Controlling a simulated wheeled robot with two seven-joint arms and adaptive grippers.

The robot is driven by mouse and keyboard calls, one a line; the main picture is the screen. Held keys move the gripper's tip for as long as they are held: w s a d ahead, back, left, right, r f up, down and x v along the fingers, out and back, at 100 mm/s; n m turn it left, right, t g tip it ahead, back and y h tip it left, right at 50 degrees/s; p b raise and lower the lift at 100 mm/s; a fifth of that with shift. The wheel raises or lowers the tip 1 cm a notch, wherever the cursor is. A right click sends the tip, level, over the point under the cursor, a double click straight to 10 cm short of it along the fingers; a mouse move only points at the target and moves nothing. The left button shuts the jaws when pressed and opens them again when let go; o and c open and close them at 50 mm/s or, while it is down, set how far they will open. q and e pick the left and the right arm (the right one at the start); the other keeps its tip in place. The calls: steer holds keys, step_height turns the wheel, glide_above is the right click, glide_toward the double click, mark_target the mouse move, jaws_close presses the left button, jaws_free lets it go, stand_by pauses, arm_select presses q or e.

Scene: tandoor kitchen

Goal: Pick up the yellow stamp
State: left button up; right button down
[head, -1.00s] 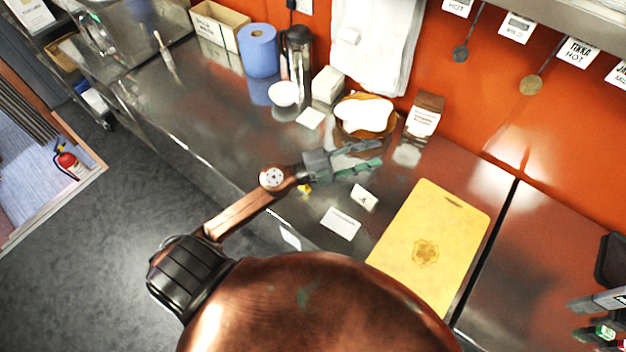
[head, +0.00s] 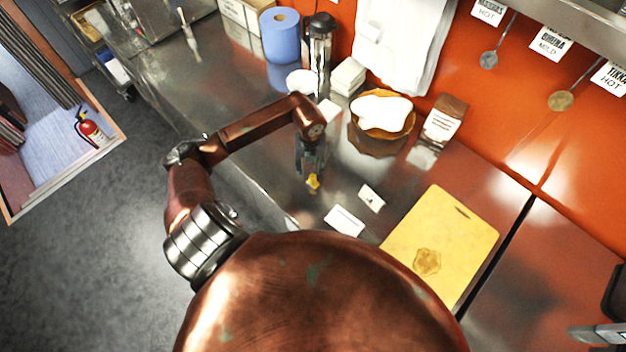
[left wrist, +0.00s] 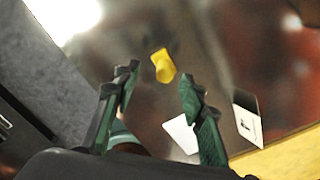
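The yellow stamp (head: 313,182) is small and stands on the steel counter (head: 262,150), just below my left gripper in the head view. In the left wrist view the stamp (left wrist: 163,66) lies ahead of the fingertips, roughly between their lines. My left gripper (head: 310,172) points down toward the counter. In the left wrist view its two green fingers (left wrist: 158,84) are spread apart with nothing between them. My right gripper (head: 597,333) shows only partly at the lower right edge, and its finger state is unclear.
Two white cards lie right of the stamp, one blank (head: 344,221) and one marked (head: 371,198). A yellow board (head: 440,245) lies further right.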

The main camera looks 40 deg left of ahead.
mark_target(313, 176)
arm_select(q)
steer(key=f, duration=0.2)
steer(key=d+f+p, duration=0.1)
steer(key=f, duration=0.1)
steer(key=shift+d+f, duration=0.1)
steer(key=shift+f, duration=0.65)
steer(key=shift+c, duration=0.5)
jaws_close()
